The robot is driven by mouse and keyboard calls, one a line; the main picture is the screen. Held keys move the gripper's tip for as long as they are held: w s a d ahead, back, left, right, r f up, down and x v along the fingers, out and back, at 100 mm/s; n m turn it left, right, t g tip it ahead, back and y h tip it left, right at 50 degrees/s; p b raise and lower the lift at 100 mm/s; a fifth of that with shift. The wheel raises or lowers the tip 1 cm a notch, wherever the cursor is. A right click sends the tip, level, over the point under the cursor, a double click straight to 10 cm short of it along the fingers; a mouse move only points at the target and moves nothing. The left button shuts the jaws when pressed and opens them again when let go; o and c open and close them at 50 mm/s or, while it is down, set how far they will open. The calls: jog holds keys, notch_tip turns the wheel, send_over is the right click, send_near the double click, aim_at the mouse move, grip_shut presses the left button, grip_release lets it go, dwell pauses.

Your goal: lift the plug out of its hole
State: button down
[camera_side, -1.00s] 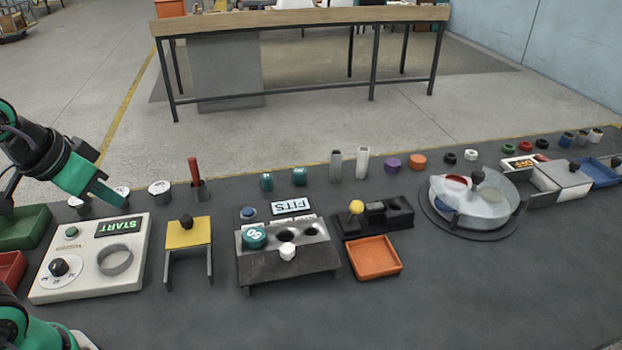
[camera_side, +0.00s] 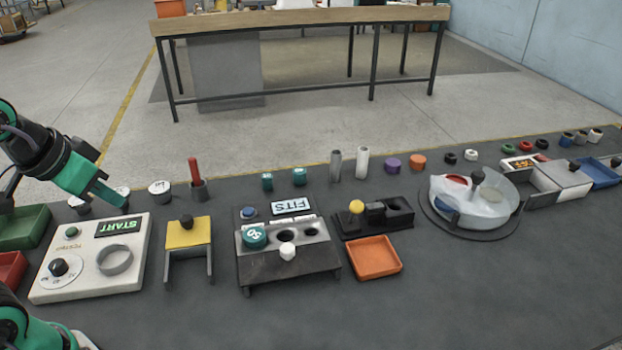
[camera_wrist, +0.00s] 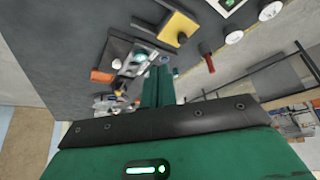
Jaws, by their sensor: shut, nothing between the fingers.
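A teal round plug (camera_side: 254,237) with white marking sits in the left hole of the dark block (camera_side: 290,262) under the FITS sign (camera_side: 291,206). Two other holes in that block are empty, and a white knob (camera_side: 288,253) is at its front. My gripper (camera_side: 124,205) is at the left, above the back of the START panel (camera_side: 92,258), well apart from the plug. Its fingers are shut and empty.
A yellow-topped stand (camera_side: 188,235) with a black knob lies between my gripper and the block. A red-handled peg (camera_side: 195,172) stands behind it. An orange tray (camera_side: 375,257) and a round turntable (camera_side: 478,203) are farther right. The mat's front is clear.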

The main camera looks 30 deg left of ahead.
jog(key=c, duration=0.7)
grip_release()
jog(key=shift+o, duration=0.2)
jog(key=shift+w, duration=0.1)
jog(key=n+g, duration=0.3)
jog(key=g, duration=0.3)
send_over(254, 234)
notch_tip(254, 234, down, 14)
jog(key=shift+d+r, duration=0.1)
jog(key=shift+r, duration=0.1)
jog(key=shift+f, duration=1.3)
